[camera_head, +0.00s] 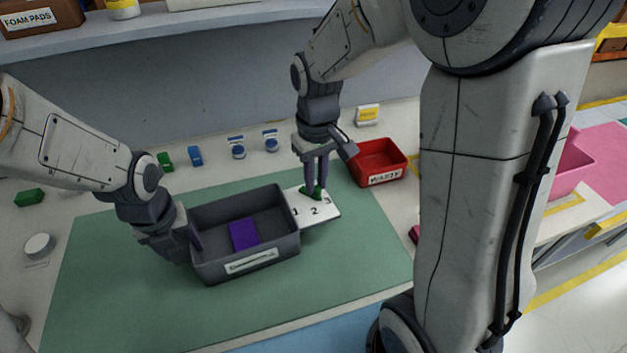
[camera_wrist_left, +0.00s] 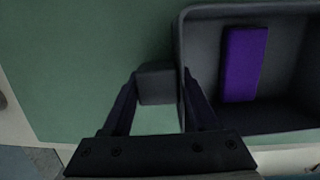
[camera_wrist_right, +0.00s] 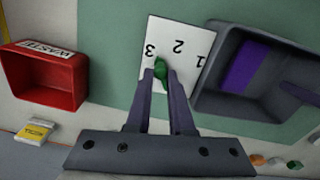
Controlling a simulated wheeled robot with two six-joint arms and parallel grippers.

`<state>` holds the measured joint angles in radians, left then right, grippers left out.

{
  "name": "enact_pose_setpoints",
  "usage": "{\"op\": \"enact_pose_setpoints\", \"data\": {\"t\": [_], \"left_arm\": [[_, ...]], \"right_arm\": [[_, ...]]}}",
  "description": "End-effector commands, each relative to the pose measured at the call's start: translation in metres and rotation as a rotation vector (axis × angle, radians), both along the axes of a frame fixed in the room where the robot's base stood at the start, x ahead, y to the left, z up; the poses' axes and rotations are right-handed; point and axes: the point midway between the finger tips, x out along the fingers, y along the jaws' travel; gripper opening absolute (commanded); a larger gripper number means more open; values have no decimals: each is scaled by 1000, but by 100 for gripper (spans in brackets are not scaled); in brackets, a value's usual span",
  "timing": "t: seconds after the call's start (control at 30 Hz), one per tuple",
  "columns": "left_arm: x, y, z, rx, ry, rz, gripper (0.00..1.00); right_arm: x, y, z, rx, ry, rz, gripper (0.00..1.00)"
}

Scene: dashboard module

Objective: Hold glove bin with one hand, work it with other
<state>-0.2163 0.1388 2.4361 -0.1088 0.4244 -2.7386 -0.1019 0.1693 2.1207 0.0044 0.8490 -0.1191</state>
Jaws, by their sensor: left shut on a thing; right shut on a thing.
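The dark grey bin (camera_head: 285,247) stands on the green mat, with an unreadable label on its front and a purple block (camera_head: 243,234) lying inside. My left gripper (camera_head: 192,236) is at the bin's left wall. In the left wrist view its fingers close around a dark grey tab (camera_wrist_left: 156,84) on the bin's side. My right gripper (camera_head: 314,188) points down over a white card (camera_head: 327,208) numbered 1, 2, 3, right of the bin. It is shut on a small green piece (camera_wrist_right: 161,70) near the 3. I cannot tell whether the piece touches the card.
A red WASTE bin (camera_head: 379,176) stands behind the card to the right. Small green, blue and white items (camera_head: 195,156) line the back. The green mat (camera_head: 130,290) is clear in front. My own large arm link blocks the right side of the head view.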

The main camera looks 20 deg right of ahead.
Motion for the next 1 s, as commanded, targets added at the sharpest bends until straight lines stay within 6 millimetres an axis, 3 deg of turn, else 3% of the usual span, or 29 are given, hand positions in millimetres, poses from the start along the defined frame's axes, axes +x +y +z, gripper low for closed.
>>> {"op": "enact_pose_setpoints", "data": {"t": [0.4, 0.9, 0.93, 1.0], "left_arm": [[-3, 2, -2, 3, 10, 7, 0], [-3, 4, -2, 6, 13, 4, 0], [-3, 4, -2, 6, 13, 4, 0], [-4, 3, -2, 6, 13, 4, 0]], "right_arm": [[5, -8, 0, -5, -3, 176, 0], [5, -9, 0, -6, -4, 193, 0], [5, -9, 0, -6, -5, 193, 28], [5, -8, 0, -6, -4, 194, 51]]}}
